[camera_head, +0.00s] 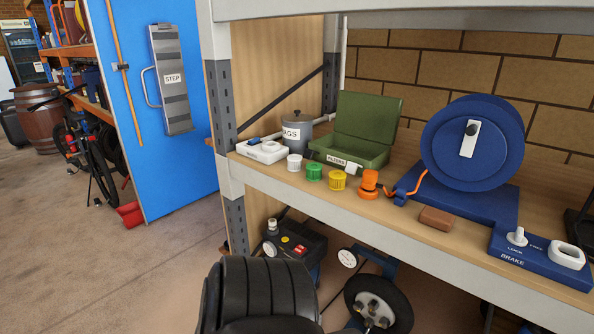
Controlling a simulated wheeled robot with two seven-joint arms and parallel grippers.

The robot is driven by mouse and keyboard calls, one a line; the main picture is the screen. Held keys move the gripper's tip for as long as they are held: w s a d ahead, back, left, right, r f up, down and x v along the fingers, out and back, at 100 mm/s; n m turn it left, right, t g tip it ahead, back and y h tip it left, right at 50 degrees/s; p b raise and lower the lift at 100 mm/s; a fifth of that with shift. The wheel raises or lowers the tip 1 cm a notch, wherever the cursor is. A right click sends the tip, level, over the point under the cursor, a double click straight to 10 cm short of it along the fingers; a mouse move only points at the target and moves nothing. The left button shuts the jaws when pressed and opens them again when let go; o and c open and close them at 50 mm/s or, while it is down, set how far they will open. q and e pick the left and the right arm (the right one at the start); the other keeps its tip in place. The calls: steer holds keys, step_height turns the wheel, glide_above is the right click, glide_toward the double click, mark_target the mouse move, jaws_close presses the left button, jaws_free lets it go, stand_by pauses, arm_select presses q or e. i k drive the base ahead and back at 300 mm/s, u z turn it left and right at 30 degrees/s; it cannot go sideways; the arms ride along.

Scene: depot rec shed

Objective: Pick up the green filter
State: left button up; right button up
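The green filter (314,173) is a small ribbed cylinder standing upright on the wooden shelf (400,228), near its front edge. It stands between a white filter (294,163) on its left and a yellow filter (337,181) on its right, with small gaps. An open green metal box (349,148) with a raised lid is just behind it. Nothing covers the green filter from this view. Neither of my grippers shows in the head view.
An orange fitting (368,182) stands right of the yellow filter, near a blue cable reel (470,143). A grey lidded canister (297,131) and a white device (263,150) are left. A brown block (437,218) lies near the front edge. A grey upright (222,100) bounds the shelf's left.

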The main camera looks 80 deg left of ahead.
mark_target(314, 170)
steer(key=u, duration=0.75)
steer(key=i, duration=0.7)
steer(key=u, duration=0.85)
